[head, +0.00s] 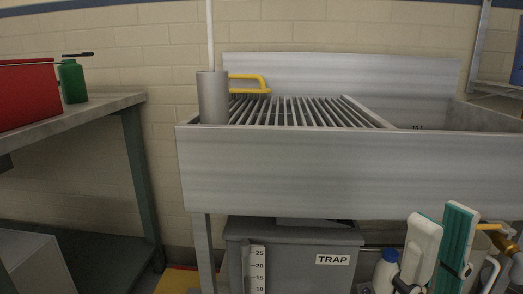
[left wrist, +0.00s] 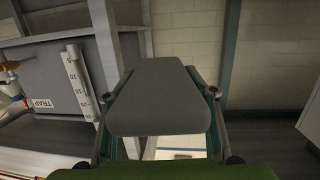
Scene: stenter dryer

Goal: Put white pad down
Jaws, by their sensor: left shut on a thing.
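The white pad (left wrist: 158,95) looks grey in the dim light of the left wrist view. It is a broad, tapering slab that fills the middle of that view. My left gripper (left wrist: 160,112) is shut on it, with green finger parts and dark linkages showing on both sides. The pad hides much of the fingers and what lies straight beyond it. The left gripper does not show in the head view. My right gripper (head: 443,225) is at the lower right of the head view, in front of the sink.
A metal sink (head: 330,165) with a slatted rack (head: 305,111) holds a grey cylinder (head: 212,98) at its left corner. A grey trap box (head: 300,262) stands beneath. At left, a bench (head: 90,108) carries a red box (head: 25,95) and a green bottle (head: 72,82).

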